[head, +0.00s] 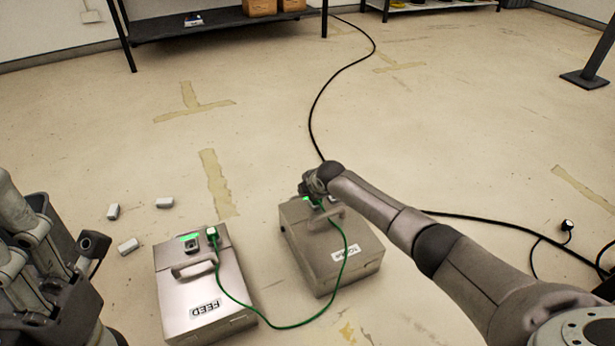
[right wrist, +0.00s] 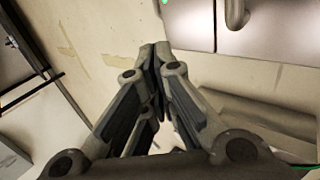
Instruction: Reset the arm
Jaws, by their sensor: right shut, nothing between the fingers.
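My right arm reaches in from the right in the head view. Its gripper is over the back of a grey box (head: 329,270), and its fingertips are largely hidden there by the wrist. In the right wrist view my right gripper (right wrist: 156,52) is shut and empty, its fingers together above the pale floor. My left arm is folded at the left edge of the head view. A dark curved part, possibly of the left gripper (head: 93,247), shows there, but its opening is unclear.
A second grey box (head: 205,290), labelled FEED, has a green light and handle. A green cable (head: 285,327) links both boxes. Small white blocks (head: 128,246) lie to its left. Black cables (head: 312,105) cross the floor. A dark shelf (head: 215,22) stands behind; the middle floor is open.

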